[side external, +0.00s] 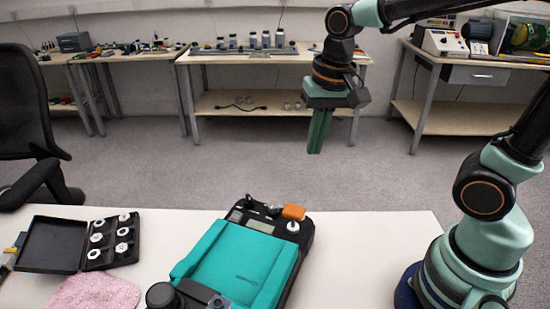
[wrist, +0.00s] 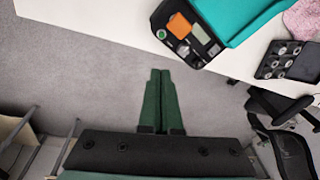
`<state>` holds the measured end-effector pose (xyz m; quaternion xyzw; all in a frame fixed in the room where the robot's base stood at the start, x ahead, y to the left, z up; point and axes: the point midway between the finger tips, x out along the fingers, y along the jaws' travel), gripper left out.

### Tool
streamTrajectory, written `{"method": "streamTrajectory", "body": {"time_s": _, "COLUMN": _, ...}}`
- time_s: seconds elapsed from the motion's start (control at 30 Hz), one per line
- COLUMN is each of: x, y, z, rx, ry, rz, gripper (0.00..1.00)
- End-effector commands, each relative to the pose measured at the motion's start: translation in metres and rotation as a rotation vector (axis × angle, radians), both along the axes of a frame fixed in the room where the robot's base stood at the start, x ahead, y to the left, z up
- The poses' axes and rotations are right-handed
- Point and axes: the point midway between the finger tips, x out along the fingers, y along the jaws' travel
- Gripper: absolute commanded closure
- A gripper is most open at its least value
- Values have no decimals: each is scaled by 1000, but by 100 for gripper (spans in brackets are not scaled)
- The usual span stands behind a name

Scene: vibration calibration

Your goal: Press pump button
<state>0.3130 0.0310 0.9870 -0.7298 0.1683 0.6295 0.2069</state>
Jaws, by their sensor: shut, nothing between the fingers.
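The pump device (side external: 303,245) is a black unit with a teal cover (side external: 240,262), lying on the white table. At its far end are a small grey display (side external: 260,226), an orange block (side external: 293,212) and a round whitish knob or button (side external: 293,226). Which part is the pump button I cannot tell.
A black case with white round parts (side external: 112,240) and a pink cloth (side external: 95,292) lie left on the table (side external: 375,255). The table right of the device is clear. A black chair (side external: 25,120) stands at left; workbenches (side external: 270,60) line the back wall.

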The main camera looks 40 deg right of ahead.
Motion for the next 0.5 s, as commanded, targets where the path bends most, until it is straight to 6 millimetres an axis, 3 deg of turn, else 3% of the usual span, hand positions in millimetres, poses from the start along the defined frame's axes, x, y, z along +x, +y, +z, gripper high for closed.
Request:
{"method": "streamTrajectory", "body": {"time_s": 0.2, "x": 9, "y": 12, "z": -14, "rx": 7, "ry": 117, "rz": -178, "gripper": 100}}
{"method": "streamTrajectory", "body": {"time_s": 0.5, "x": 12, "y": 16, "z": -19, "rx": 4, "ry": 153, "rz": -249, "gripper": 100}}
